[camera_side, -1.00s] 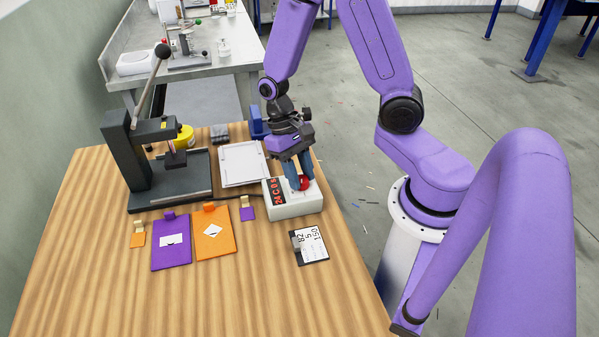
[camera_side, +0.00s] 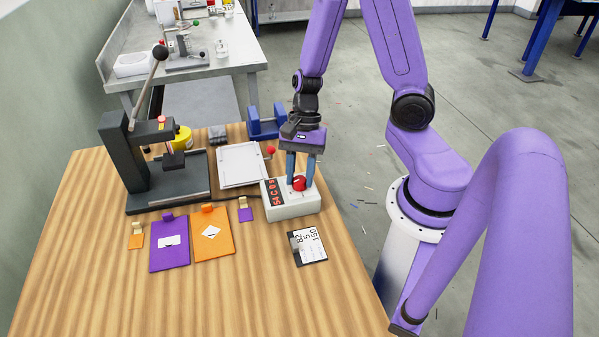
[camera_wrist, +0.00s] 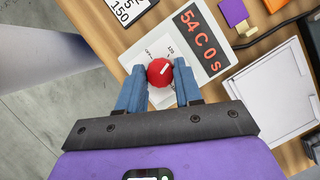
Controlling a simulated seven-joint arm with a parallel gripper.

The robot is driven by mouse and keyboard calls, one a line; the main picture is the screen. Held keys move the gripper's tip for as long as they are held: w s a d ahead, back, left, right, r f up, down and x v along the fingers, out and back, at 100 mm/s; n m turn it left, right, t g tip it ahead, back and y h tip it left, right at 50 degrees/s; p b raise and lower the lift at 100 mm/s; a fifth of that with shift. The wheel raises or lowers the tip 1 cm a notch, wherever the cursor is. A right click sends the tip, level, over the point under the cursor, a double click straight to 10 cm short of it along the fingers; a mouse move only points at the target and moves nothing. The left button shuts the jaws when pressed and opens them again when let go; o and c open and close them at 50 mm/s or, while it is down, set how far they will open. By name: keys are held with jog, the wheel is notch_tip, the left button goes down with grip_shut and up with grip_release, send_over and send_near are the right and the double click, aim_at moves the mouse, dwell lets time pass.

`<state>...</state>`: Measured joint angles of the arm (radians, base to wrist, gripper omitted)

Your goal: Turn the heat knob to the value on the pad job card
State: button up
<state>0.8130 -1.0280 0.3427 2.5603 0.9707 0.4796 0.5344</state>
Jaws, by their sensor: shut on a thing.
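The red heat knob (camera_side: 299,183) sits on top of the white control box (camera_side: 292,207). My gripper (camera_side: 300,178) points down with its blue fingers on either side of the knob. In the wrist view my gripper (camera_wrist: 160,76) is shut on the knob (camera_wrist: 160,70), whose white pointer line runs toward the upper right. The box's red display (camera_wrist: 200,40) reads "54 C 0 s". The job card (camera_side: 310,246) lies on the table in front of the box and shows 82, 5 and 150. The knob's dial face is partly hidden by the fingers.
A dark press (camera_side: 150,165) with a long lever stands at the left. A white tray (camera_side: 240,165) and a blue cradle (camera_side: 266,124) lie behind the box. Purple (camera_side: 169,250) and orange (camera_side: 211,240) pads lie left of it. The front of the table is clear.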

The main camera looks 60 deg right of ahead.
jog(key=m+t, duration=0.1)
jog(key=m, duration=0.3)
jog(key=shift+s+m+t, duration=0.1)
jog(key=shift+m+t, duration=0.3)
dwell(0.4)
jog(key=o, duration=1)
jog(key=shift+d+r, duration=0.2)
jog(key=shift+r, duration=0.45)
jog(key=v, duration=1.6)
jog(key=shift+s+d, duration=0.15)
jog(key=shift+d, duration=0.2)
jog(key=shift+f, duration=0.1)
